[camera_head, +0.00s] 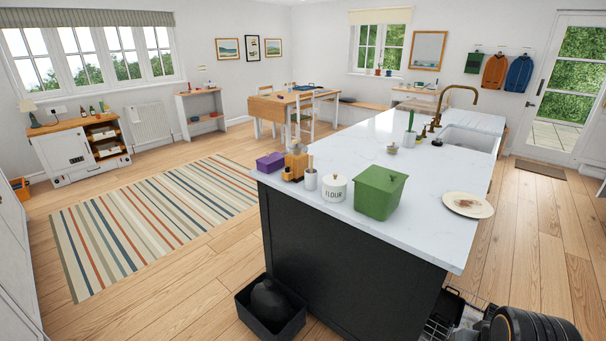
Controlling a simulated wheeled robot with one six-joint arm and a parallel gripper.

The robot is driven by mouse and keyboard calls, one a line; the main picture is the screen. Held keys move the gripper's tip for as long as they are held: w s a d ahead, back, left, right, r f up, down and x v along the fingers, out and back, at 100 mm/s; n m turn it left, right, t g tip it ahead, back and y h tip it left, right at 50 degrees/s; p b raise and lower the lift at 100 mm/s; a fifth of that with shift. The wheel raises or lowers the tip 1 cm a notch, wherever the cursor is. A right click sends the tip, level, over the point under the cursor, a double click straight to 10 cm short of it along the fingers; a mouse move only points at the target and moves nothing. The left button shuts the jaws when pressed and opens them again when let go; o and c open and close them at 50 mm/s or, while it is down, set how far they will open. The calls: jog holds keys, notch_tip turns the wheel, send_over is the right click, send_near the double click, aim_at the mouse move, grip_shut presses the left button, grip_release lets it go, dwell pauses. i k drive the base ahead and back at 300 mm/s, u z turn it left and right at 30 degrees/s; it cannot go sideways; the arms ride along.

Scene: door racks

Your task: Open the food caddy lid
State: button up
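The green food caddy (379,199) stands upright on the white worktop of the island, near its front edge. Its green lid (381,178) lies flat on top and looks shut, with a small raised part on its upper face. My gripper is not in view. A dark, rounded part with an orange ring at the bottom right looks like part of my arm.
On the island (420,163), a white flour tin (334,188) stands close left of the caddy and a soiled plate (467,205) lies to its right. A dark open bin (271,311) stands on the floor. A dish rack (446,315) shows low at the right.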

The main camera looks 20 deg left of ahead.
aim_at(385, 180)
jog(key=u, duration=0.8)
jog(key=i, duration=0.7)
